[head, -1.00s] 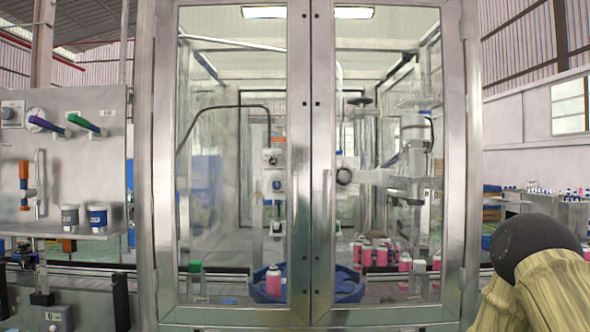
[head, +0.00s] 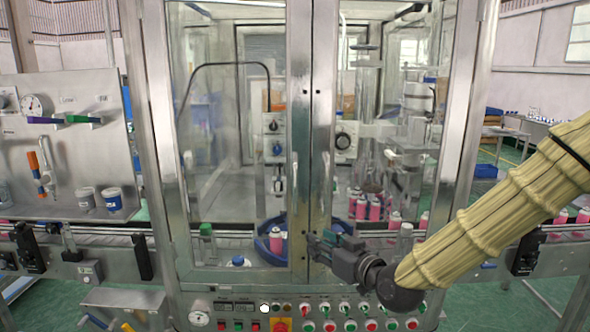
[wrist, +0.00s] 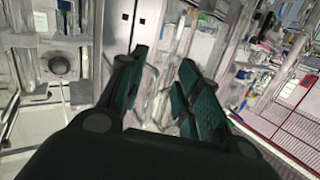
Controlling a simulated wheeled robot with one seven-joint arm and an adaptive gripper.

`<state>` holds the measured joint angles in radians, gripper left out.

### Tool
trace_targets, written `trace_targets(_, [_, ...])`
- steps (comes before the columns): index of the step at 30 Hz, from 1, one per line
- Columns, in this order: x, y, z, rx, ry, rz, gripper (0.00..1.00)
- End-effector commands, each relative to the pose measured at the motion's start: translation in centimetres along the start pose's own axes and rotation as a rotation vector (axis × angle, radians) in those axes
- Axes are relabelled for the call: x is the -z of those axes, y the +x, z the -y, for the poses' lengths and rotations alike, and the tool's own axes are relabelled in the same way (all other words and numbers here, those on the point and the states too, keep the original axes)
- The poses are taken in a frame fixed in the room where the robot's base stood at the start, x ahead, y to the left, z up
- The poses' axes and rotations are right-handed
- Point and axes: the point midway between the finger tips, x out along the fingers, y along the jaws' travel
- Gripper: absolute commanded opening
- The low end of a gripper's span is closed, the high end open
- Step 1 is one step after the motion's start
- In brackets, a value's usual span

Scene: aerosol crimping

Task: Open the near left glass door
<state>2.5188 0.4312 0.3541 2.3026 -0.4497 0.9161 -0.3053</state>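The near left glass door (head: 225,130) is a tall glass pane in a metal frame, and it looks shut against the right glass door (head: 385,130). My gripper (head: 322,243) is in front of the lower part of the seam between the doors, slightly right of it. In the wrist view my gripper (wrist: 165,62) has its two dark green finger pads spread apart with nothing between them. Metal door framing shows beyond them. I cannot tell whether the fingers touch a door.
A button panel (head: 340,311) lies below the doors. Inside the cabinet are pink cans (head: 375,207) and a blue round holder (head: 262,247). A gauge board (head: 65,150) with cups stands at left. A conveyor (head: 80,236) runs along both sides. Green floor shows beyond.

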Motion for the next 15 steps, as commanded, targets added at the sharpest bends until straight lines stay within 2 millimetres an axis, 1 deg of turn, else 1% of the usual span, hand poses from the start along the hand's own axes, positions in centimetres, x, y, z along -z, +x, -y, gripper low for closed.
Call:
trace_targets(1, [3.6,-0.3,0.2,0.004,-0.012,-0.032,0.33])
trace_targets(3, [6.4,-0.4,0.4,0.011,-0.03,-0.066,0.33])
trace_targets(6, [9.1,-0.6,0.7,0.018,-0.048,-0.1,0.33])
trace_targets(9, [10.6,-0.8,0.8,0.021,-0.058,-0.12,0.33])
trace_targets(12, [11.1,-0.6,0.9,0.023,-0.062,-0.127,0.33])
trace_targets(15, [11.2,0.1,0.9,0.024,-0.063,-0.128,0.33])
